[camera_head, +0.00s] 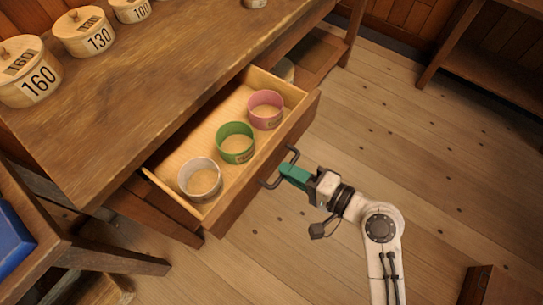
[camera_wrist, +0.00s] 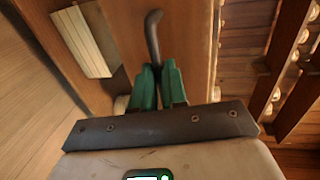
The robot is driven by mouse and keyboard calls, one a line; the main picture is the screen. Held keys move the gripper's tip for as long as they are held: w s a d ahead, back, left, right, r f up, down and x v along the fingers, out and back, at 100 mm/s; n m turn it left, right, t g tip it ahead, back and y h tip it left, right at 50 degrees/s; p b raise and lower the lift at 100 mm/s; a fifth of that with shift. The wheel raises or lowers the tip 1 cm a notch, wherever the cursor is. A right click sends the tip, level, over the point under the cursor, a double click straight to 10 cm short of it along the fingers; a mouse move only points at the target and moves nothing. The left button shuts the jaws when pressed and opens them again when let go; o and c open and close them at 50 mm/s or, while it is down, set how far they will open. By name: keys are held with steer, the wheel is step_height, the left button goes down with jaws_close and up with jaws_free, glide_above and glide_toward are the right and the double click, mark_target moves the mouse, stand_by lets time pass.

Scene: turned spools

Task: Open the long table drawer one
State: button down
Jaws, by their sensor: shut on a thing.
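The long table drawer (camera_head: 262,172) stands pulled out from under the wooden table (camera_head: 160,75). Its light inside shows three round containers in a row: white (camera_head: 200,180), green (camera_head: 236,143) and pink (camera_head: 265,110). The drawer's dark bar handle (camera_head: 270,184) is on its front. My gripper (camera_head: 284,170) has green fingers and is shut on the handle. In the wrist view the handle (camera_wrist: 153,35) rises from between the green fingers (camera_wrist: 157,85). The part of the handle between the fingers is hidden.
Several lidded wooden pots, such as one marked 160 (camera_head: 30,72), stand on the tabletop. Bare plank floor (camera_head: 440,150) lies right of the drawer. A wooden shelf (camera_head: 490,85) is at the upper right, and a blue thing (camera_head: 12,240) at the lower left.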

steer(key=f+v, duration=0.1)
steer(key=v, duration=0.5)
steer(key=shift+s+d+f, duration=0.2)
steer(key=c, duration=1.2)
jaws_free()
steer(key=shift+o, duration=0.2)
steer(key=v, duration=1)
steer(key=shift+s+d, duration=0.15)
steer(key=shift+d, duration=0.15)
steer(key=shift+r, duration=0.1)
